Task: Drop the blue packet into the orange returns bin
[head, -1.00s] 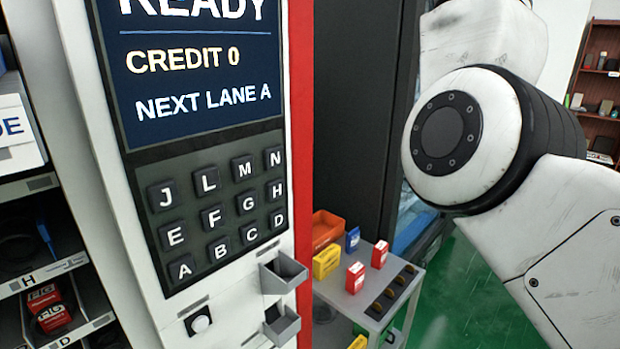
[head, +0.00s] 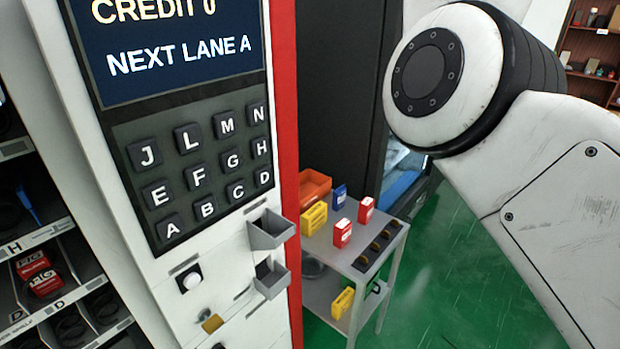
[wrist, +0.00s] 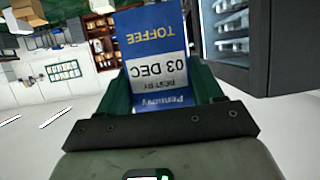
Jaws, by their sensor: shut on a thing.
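My gripper (wrist: 160,88) is shut on a blue packet (wrist: 152,22), seen in the wrist view. Its green fingers are on either side of the packet. The gripper and held packet are not in the head view. There, an orange bin (head: 318,181) sits at the back left of a grey cart (head: 346,257). I cannot tell the gripper's distance from the bin.
The vending machine with its keypad (head: 203,165) and two grey trays (head: 270,229) fills the left. Yellow (head: 314,218) and red packets (head: 343,233) stand on the cart near the bin. Green floor (head: 450,280) is open right of the cart.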

